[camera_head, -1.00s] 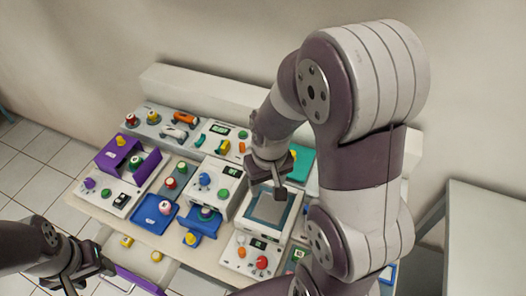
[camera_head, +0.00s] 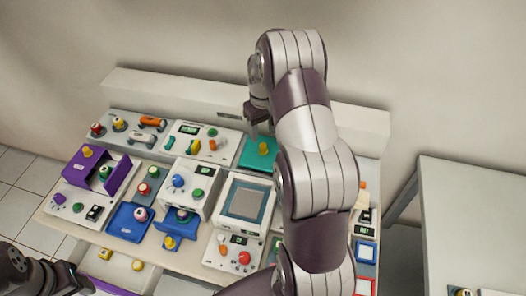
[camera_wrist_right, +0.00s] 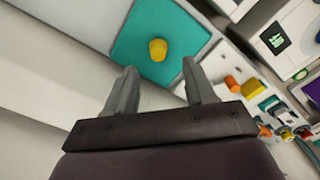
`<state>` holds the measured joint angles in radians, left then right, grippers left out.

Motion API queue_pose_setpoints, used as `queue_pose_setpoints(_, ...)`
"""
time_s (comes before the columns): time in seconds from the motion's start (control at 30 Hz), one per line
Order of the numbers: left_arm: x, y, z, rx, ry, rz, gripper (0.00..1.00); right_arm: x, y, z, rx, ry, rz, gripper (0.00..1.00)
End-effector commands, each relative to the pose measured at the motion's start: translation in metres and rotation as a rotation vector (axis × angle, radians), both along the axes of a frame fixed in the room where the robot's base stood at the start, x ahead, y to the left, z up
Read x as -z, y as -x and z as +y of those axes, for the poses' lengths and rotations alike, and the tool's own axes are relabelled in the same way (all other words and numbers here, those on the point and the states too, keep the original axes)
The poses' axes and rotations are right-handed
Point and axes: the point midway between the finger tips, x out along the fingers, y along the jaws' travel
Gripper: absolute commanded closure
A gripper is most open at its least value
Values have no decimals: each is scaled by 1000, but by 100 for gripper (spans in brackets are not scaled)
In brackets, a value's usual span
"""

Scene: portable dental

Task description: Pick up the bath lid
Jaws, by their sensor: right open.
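The bath lid appears to be the flat teal plate (camera_head: 248,158) with a yellow knob (camera_head: 263,148), lying at the back of the bench. My right arm hides its right part in the head view. My right gripper (camera_head: 256,132) is over the lid's back edge. In the right wrist view, the teal lid (camera_wrist_right: 135,38) and its yellow knob (camera_wrist_right: 158,50) lie beyond the open, empty fingers (camera_wrist_right: 159,68), with the knob roughly between their tips. My left gripper (camera_head: 82,284) is at the bottom left corner, partly cut off.
A white unit with a grey square window (camera_head: 245,203) stands in front of the lid. A white panel with coloured parts (camera_head: 203,141) is left of it. A raised white ledge (camera_head: 185,97) runs behind. A purple holder (camera_head: 88,168) and blue tray (camera_head: 128,222) are farther left.

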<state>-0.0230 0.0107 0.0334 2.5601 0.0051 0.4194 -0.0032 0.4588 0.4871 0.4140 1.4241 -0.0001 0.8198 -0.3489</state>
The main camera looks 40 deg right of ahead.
Motion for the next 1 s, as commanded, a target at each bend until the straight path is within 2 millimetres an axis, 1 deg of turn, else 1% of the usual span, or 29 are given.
queue_pose_setpoints(0.03, -4, 0, 0, 0, 0, 0, 45, 7, 0, 0, 0, -1, 2, 46)
queue_pose_setpoints(0.1, -5, 0, 0, 0, 0, 0, 45, 17, 0, 0, 0, 0, 0, 46)
queue_pose_setpoints(0.23, -12, 0, 0, 0, 0, 0, 45, 32, -1, -1, 1, -1, 1, 46)
queue_pose_setpoints(0.33, -21, 0, 0, 0, 0, 0, 45, 50, -3, -3, 1, -1, 1, 46)
queue_pose_setpoints(0.43, -22, 0, 0, 0, 0, 0, 45, 68, -4, -3, 1, 0, 0, 46)
queue_pose_setpoints(0.53, -22, 0, 0, 0, 0, 0, 45, 74, -4, -4, 1, 1, -4, 46)
queue_pose_setpoints(0.7, -21, 0, 0, 0, 0, 0, 45, 75, -4, -4, 1, 1, -4, 46)
queue_pose_setpoints(0.77, -21, 0, 0, 0, 0, 0, 45, 75, -4, -4, 1, 1, -4, 65)
queue_pose_setpoints(0.8, -21, 0, 0, 0, 0, 0, 45, 74, -4, -4, 1, 1, -4, 78)
queue_pose_setpoints(0.87, -21, 0, 0, 0, 0, 0, 45, 74, -4, -4, 1, 1, -4, 98)
queue_pose_setpoints(0.9, -21, 0, 0, 0, 0, 0, 45, 74, -4, -4, 1, 1, -4, 100)
queue_pose_setpoints(1.0, -21, 0, 0, 0, 0, 0, 45, 74, -4, -4, 1, 1, -4, 100)
